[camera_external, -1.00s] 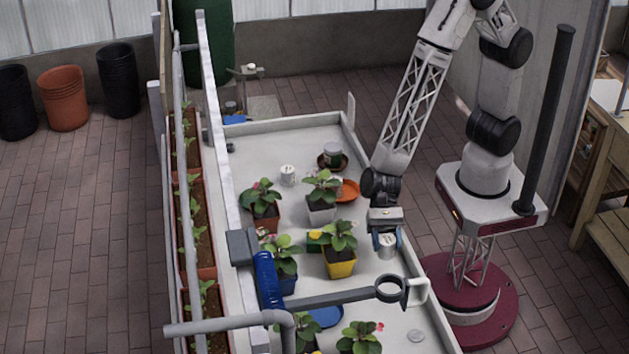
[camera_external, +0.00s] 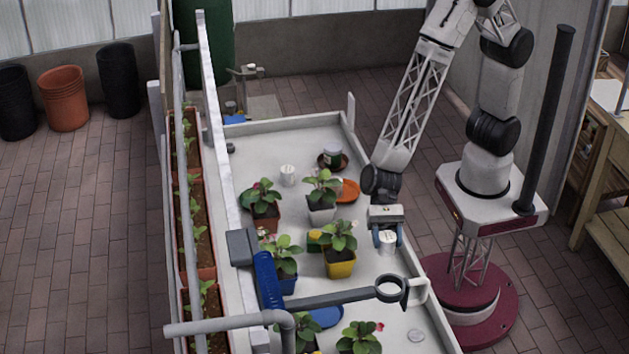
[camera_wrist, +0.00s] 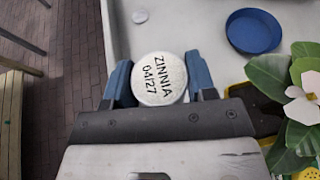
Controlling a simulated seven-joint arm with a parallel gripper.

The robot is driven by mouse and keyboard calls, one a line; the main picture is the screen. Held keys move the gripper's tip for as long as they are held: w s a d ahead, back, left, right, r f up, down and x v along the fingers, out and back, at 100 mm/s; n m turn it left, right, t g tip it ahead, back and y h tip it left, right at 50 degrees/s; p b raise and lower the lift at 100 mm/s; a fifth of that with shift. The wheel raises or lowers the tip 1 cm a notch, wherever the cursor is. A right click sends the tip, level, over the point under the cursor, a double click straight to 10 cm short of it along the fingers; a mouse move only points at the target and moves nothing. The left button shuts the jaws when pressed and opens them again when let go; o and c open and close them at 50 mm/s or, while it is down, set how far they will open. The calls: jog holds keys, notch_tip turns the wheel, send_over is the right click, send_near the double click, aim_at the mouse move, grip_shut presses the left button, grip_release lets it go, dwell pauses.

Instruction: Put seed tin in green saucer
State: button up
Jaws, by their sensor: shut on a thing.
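A round white tin (camera_wrist: 160,70) marked "ZINNIA 04/27" is between the blue fingers of my gripper (camera_wrist: 159,82) in the wrist view. The fingers are shut on its sides, with its lid facing the camera. In the external view, my gripper (camera_external: 387,236) holds the tin (camera_external: 387,242) over the right side of the bench, right of the yellow pot. I cannot make out a green saucer in either view; plants and the pipe hide parts of the bench.
Potted plants stand along the bench (camera_external: 300,150), including one in a yellow pot (camera_external: 340,268). An orange saucer (camera_external: 349,191), a brown saucer (camera_external: 343,164) with a dark jar (camera_external: 331,155), a white tin (camera_external: 287,175) and a blue saucer (camera_external: 326,316) are also there. A ring-ended bar (camera_external: 345,297) crosses the front.

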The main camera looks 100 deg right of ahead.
aim_at(383, 233)
jog(key=shift+r, duration=0.15)
jog(key=shift+r, duration=0.65)
jog(key=r, duration=0.3)
jog(key=shift+w+d+r, duration=0.2)
jog(key=shift+w+d, duration=0.05)
jog(key=shift+d, duration=0.05)
jog(key=w+d+m+t+h, duration=0.15)
jog(key=w+d, duration=0.35)
jog(key=d, duration=0.8)
jog(key=w+d+m+t, duration=0.2)
jog(key=w+d, duration=0.2)
jog(key=d, duration=0.9)
jog(key=w+d+m+t, duration=0.1)
jog(key=w+d, duration=0.4)
jog(key=d, duration=0.8)
notch_tip(383, 233, down, 9)
jog(key=shift+s+d+f, duration=0.15)
jog(key=shift+s+d, duration=0.1)
jog(key=shift+d, duration=0.05)
jog(key=w, duration=0.5)
jog(key=w+f, duration=0.1)
jog(key=w, duration=1)
jog(key=shift+a+f, duration=0.1)
jog(key=shift+f, duration=0.15)
